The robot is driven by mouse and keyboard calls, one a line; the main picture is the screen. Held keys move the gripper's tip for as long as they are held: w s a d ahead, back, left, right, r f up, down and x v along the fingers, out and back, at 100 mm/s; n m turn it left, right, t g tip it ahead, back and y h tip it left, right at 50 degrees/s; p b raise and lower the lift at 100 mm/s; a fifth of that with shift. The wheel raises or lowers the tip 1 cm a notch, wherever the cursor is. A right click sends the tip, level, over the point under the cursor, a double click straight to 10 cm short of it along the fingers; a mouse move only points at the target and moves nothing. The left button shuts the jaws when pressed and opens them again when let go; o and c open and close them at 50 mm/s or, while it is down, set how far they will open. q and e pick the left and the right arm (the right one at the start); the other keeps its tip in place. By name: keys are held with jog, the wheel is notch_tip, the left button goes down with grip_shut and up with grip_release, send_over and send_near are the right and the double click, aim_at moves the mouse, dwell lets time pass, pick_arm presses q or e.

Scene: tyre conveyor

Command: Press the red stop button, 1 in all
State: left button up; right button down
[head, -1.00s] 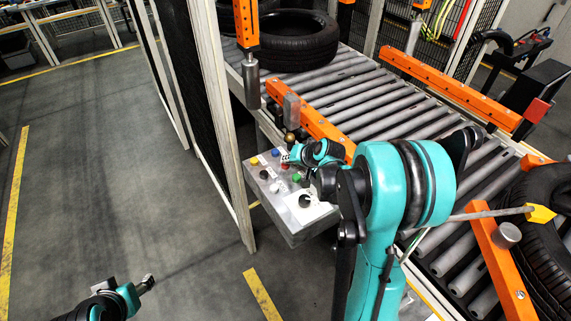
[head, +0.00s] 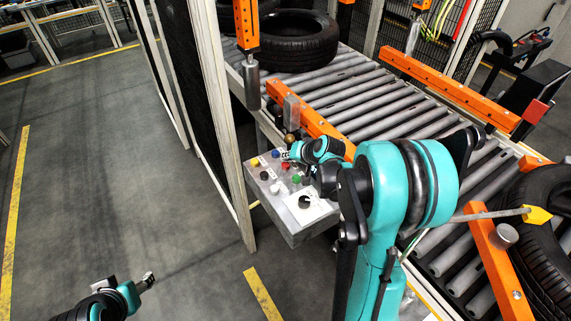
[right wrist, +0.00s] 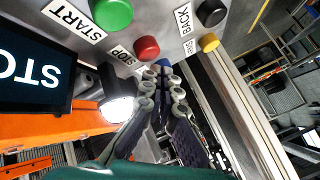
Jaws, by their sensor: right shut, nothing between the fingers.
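The red stop button (right wrist: 147,48) sits on the grey panel beside a STOP label (right wrist: 120,57) in the right wrist view. It also shows on the control box in the head view (head: 284,166). My right gripper (right wrist: 164,70) is shut and empty, its fingertips beside the red button and in front of a blue button (right wrist: 163,62), which they partly hide. I cannot tell whether the tips touch the panel. In the head view the right gripper (head: 287,156) is over the box's far edge. My left gripper (head: 148,281) is low at the left, far from the box; its jaw opening is unclear.
The roller conveyor (head: 345,98) with tyres lies behind.

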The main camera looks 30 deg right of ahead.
aim_at(287, 166)
jog(key=shift+r+p, duration=1.9)
jog(key=shift+r, duration=0.7)
jog(key=shift+f, duration=0.1)
jog(key=s+a+r+n+g+b, duration=0.1)
jog(key=s+a+r+n, duration=0.35)
jog(key=s+a, duration=0.7)
jog(key=s+a+f+n+h+b, duration=0.1)
jog(key=s+a+n, duration=0.1)
jog(key=s, duration=1.1)
jog(key=shift+s+a+g+h, duration=0.3)
jog(key=shift+a+g, duration=0.1)
jog(key=shift+a, duration=0.4)
jog(key=shift+n, duration=0.25)
